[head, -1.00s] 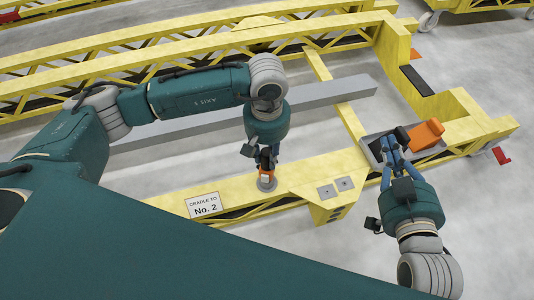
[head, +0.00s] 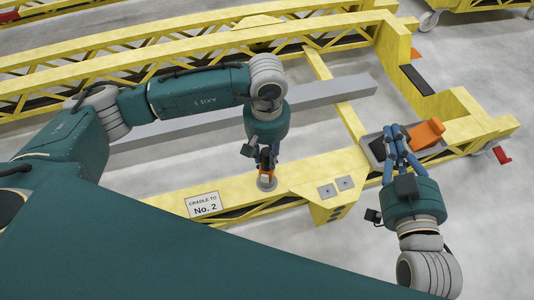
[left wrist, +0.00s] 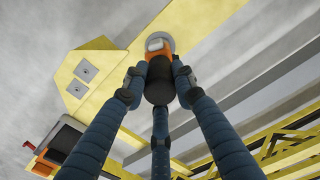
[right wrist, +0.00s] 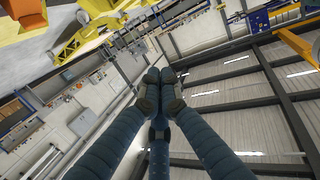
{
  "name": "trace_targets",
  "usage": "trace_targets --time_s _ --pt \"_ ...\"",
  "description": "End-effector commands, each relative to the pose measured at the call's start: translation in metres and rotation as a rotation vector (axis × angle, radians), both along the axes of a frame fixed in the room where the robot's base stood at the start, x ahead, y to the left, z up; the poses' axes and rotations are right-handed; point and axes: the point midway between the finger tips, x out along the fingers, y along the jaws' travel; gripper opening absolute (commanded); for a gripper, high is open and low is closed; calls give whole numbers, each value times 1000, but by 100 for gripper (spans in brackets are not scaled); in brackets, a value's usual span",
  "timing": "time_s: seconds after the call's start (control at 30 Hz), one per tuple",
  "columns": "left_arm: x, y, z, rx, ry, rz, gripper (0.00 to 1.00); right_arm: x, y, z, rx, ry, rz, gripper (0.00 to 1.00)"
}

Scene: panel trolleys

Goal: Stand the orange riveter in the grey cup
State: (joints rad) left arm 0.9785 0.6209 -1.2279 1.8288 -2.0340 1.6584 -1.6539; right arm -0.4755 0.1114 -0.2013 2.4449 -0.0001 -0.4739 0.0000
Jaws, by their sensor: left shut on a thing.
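The orange riveter (left wrist: 158,60), with a black end toward my camera, is held between the fingers of my left gripper (left wrist: 155,85). In the head view my left gripper (head: 267,158) points down over the yellow beam and is shut on the riveter (head: 265,170). The grey cup (head: 267,184) is on the beam directly below; its round rim (left wrist: 160,37) shows around the riveter's far end. I cannot tell how far the riveter is inside it. My right gripper (head: 397,130) is empty beside the grey tray, fingertips together; they also meet in the right wrist view (right wrist: 159,88).
A grey tray (head: 372,151) sits on the trolley's right part, with an orange block (head: 427,133) at it. A grey bar (head: 330,91) lies behind.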

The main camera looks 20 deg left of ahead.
Motion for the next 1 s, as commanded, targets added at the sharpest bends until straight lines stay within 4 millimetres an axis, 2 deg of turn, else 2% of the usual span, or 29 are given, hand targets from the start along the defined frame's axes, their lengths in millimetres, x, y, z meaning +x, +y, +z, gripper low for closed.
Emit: trace_targets --time_s 0.3,0.33,0.4,0.43,0.77,0.87,1.0 --pt "1 0 0 -1 -3 0 0 1 1 8 8 -33 2 0" --pt "1 0 0 -1 -3 0 32 2 1 9 9 -36 2 0" --pt "1 0 0 -1 -3 0 46 2 2 9 9 -37 2 0" --pt "1 0 0 -1 -2 0 48 2 2 9 9 -36 3 0" --pt "0 0 1 0 0 0 48 0 1 4 7 -25 2 0" --pt "1 0 12 0 -2 -1 48 0 1 5 7 -26 2 0" --pt "2 0 39 0 -5 0 48 1 1 6 8 -28 1 0"
